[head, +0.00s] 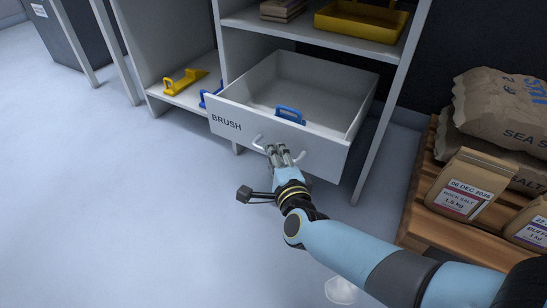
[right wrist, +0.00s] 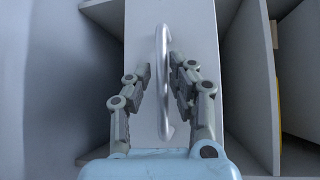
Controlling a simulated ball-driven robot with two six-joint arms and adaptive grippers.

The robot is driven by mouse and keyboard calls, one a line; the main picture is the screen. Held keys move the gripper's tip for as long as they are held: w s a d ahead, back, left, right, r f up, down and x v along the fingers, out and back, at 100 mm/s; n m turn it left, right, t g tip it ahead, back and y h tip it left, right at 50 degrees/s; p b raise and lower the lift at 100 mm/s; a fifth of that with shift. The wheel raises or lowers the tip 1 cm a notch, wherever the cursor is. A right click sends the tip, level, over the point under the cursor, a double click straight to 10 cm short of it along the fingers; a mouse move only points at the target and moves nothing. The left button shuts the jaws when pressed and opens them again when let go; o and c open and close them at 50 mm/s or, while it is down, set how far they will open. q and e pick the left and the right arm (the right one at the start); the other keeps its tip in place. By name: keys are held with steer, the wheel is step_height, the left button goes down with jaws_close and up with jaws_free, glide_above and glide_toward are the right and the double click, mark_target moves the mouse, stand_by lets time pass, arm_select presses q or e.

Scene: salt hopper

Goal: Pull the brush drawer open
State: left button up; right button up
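The brush drawer (head: 232,127), a light grey box with "BRUSH" on its front, stands pulled well out of the shelf unit. A blue-handled brush (head: 290,114) lies inside near the front. The drawer's silver bar handle (head: 300,156) is partly hidden by my right gripper (head: 279,152). In the right wrist view, the handle (right wrist: 162,85) runs between the two fingers of my right gripper (right wrist: 160,72). A gap shows on the left side of the bar; the right finger is very close, and contact cannot be told. My left gripper is not in view.
A yellow tray (head: 362,22) sits on the shelf above. Yellow (head: 184,82) and blue (head: 209,95) handled items are on the lower left. A wooden pallet (head: 427,190) with salt bags (head: 465,187) stands at right. The floor at left is clear.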

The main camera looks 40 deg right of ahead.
jaws_close()
stand_by(0.4)
